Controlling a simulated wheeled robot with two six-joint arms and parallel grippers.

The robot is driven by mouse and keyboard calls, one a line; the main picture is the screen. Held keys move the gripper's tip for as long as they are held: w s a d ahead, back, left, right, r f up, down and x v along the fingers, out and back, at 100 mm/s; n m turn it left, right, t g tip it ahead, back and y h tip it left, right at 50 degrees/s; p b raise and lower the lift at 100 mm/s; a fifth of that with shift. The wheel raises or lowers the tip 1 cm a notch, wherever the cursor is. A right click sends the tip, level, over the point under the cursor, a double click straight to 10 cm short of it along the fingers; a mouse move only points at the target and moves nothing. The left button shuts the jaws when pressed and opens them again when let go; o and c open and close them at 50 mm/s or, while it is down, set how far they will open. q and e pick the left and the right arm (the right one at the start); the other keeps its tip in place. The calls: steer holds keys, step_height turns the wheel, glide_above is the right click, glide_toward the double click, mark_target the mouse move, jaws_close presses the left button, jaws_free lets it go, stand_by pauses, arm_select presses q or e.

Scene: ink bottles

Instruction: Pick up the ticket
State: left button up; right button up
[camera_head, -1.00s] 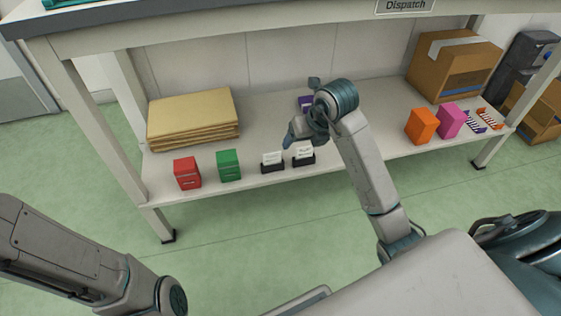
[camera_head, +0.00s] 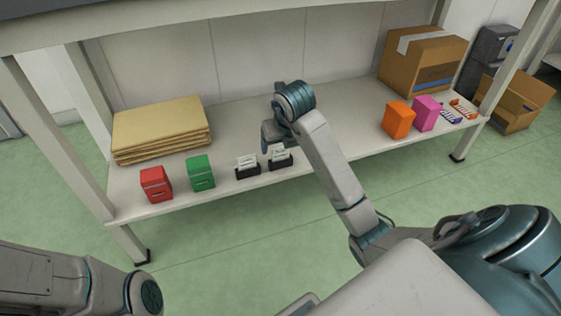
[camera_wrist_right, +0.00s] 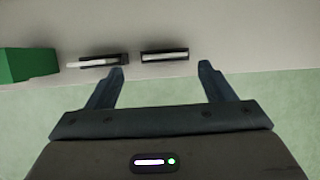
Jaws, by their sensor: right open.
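Two white tickets stand upright in small black holders on the lower shelf. The left ticket (camera_head: 247,160) is in its holder (camera_head: 247,172) beside the green box, and the right ticket (camera_head: 279,154) is in the right holder (camera_head: 281,163). My right gripper (camera_head: 267,143) is just above and behind the right holder. In the right wrist view, the open fingers (camera_wrist_right: 162,68) are apart and empty, with the right holder (camera_wrist_right: 165,51) seen between and beyond the tips. My left gripper is out of view.
A red box (camera_head: 156,184) and a green box (camera_head: 200,172) stand left of the holders. Folded tan envelopes (camera_head: 160,130) lie behind them. Orange (camera_head: 398,119) and pink (camera_head: 427,113) boxes and a cardboard box (camera_head: 420,58) are right. The upper tabletop overhangs the shelf.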

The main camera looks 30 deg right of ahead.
mark_target(281, 148)
steer(key=shift+w+d+b+x, duration=0.1)
steer(key=shift+d+b+x, duration=0.1)
steer(key=shift+b+x, duration=0.95)
steer(key=shift+w+d+b+x, duration=0.15)
steer(key=shift+b+x, duration=0.5)
steer(key=shift+x, duration=0.85)
steer(key=shift+r, duration=0.2)
steer(key=shift+c, duration=0.2)
steer(key=c, duration=1)
